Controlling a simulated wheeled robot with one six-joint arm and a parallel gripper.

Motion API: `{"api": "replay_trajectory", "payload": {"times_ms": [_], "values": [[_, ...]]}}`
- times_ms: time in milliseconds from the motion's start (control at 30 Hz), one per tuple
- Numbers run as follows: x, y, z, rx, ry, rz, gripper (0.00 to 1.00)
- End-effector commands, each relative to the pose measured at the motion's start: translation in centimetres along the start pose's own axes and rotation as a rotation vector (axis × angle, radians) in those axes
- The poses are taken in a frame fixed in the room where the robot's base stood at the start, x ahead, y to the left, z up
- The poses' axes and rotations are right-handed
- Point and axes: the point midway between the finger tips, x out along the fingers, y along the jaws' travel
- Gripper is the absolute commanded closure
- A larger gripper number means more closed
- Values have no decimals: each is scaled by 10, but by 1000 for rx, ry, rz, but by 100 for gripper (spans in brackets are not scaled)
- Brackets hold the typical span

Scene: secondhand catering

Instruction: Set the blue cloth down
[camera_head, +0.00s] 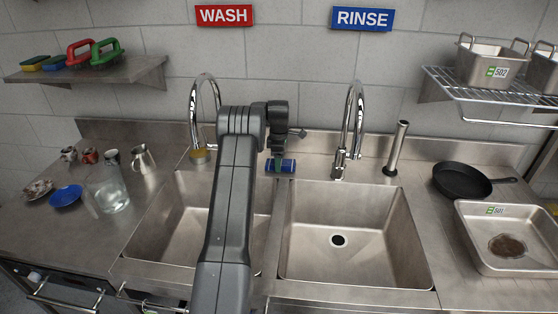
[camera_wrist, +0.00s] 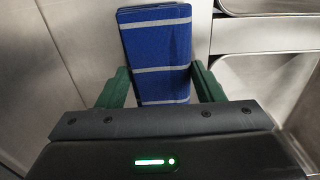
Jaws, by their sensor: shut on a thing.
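The blue cloth (camera_wrist: 157,48) is folded, with pale stripes across it. In the wrist view it sits between the two green fingers of my gripper (camera_wrist: 160,90), which is shut on it. In the head view the cloth (camera_head: 288,166) shows small at the end of my arm, behind the two sinks and between the two faucets. My gripper (camera_head: 279,163) is at the back ledge there. I cannot tell whether the cloth touches the steel ledge.
The left sink (camera_head: 170,235) and right sink (camera_head: 355,230) are empty where visible. A left faucet (camera_head: 193,115), right faucet (camera_head: 353,120) and steel cylinder (camera_head: 396,150) stand behind them. A black pan (camera_head: 460,180) and tray (camera_head: 468,235) are right; a glass jar (camera_head: 110,190) and blue dish (camera_head: 66,196) are left.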

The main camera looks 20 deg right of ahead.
Motion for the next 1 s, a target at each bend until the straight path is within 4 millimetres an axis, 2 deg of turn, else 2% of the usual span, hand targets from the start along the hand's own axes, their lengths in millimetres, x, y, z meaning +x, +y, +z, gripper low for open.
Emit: {"api": "replay_trajectory", "payload": {"times_ms": [33,67,167,433,567,667,1000], "values": [[3,0,0,0,0,-1,60],[3,0,0,0,0,0,37],[2,0,0,0,0,0,18],[2,0,0,0,0,0,17],[-5,0,0,0,0,1,17],[-19,1,0,0,0,4,17],[-91,1,0,0,0,3,17]]}}
